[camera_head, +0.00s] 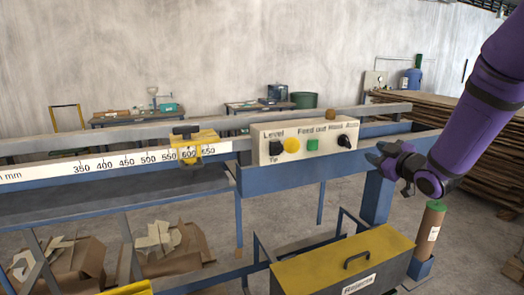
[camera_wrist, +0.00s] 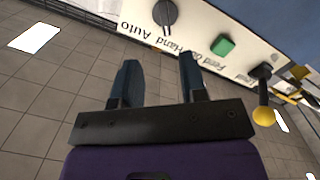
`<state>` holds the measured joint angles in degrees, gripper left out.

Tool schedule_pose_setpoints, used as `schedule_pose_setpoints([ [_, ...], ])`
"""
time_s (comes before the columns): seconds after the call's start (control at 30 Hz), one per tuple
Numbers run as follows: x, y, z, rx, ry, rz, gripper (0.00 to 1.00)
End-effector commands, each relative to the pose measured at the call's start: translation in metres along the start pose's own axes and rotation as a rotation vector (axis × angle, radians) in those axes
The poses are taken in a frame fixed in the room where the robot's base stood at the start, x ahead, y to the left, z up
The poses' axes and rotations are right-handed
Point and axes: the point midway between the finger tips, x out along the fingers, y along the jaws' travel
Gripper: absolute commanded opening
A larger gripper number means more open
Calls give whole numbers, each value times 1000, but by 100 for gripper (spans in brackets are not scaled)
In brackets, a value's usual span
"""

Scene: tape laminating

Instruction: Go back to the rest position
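My gripper (camera_head: 384,160) is at the right end of the machine in the head view, beside the control panel (camera_head: 305,142) and apart from it. In the wrist view my gripper (camera_wrist: 160,75) has its two fingers spread with nothing between them. The panel (camera_wrist: 215,25) lies beyond the fingertips there. The purple arm comes down from the upper right.
A blue machine frame (camera_head: 376,195) with a ruler rail (camera_head: 120,161) and yellow slider (camera_head: 190,148) spans the left and middle. A yellow-topped box (camera_head: 345,258) stands in front. A brown roll (camera_head: 428,232) stands below my gripper. Stacked boards (camera_head: 455,130) lie behind the arm.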

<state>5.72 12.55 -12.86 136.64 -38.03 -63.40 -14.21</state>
Motion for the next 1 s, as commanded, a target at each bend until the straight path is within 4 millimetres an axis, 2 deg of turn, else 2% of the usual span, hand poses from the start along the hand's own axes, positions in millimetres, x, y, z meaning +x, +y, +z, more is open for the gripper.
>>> schedule_pose_setpoints([
  [0.03, -4, 5, -9, 7, -29, 12, 39],
  [0.27, -38, 17, -36, 104, -265, 63, 39],
  [0.47, -85, 13, -58, 230, -466, 85, 39],
  [0.77, -176, -21, -90, 449, -748, 59, 39],
  [1.0, -257, -67, -114, 611, -955, -20, 39],
])
